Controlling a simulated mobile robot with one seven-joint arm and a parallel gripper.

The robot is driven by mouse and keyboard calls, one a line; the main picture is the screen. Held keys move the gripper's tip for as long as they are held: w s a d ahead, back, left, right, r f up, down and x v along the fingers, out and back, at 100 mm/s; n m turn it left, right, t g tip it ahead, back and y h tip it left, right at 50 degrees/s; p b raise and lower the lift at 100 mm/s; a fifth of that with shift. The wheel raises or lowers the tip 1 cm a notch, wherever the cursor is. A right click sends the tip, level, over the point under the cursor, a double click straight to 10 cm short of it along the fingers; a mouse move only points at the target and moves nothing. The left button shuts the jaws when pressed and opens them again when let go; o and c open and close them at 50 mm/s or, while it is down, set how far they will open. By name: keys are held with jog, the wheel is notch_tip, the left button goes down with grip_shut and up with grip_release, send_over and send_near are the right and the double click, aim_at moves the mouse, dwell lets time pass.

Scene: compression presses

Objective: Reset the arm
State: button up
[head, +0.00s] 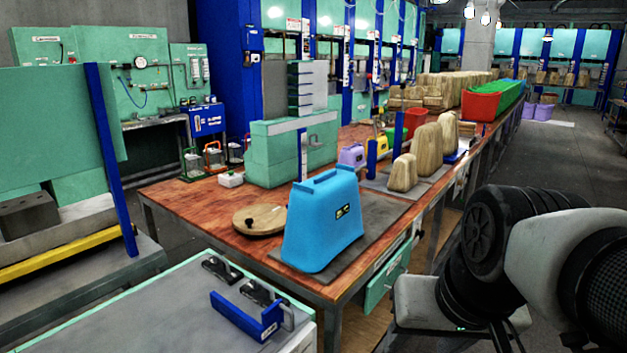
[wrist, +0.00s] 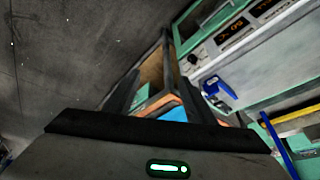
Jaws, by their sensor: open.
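My gripper (head: 452,340) is at the bottom right of the head view, in front of the workbench's right side. Its pale body carries a small green light, and dark fingers spread apart below it, cut off by the frame edge. It is open, and I see nothing held. My arm's black and grey links bend above it at the right.
A wooden workbench (head: 205,205) holds a blue tapered container (head: 322,222), a round wooden lid (head: 259,219) and several wooden blocks. A grey-topped cabinet (head: 150,318) with a blue handle (head: 246,317) stands in front. A press (head: 55,120) stands left.

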notch_tip(320, 180, up, 17)
jog(key=s+a+n+p, duration=0.1)
jog(key=p, duration=1.6)
jog(key=shift+s+a+t, duration=0.15)
jog(key=shift+t, duration=0.25)
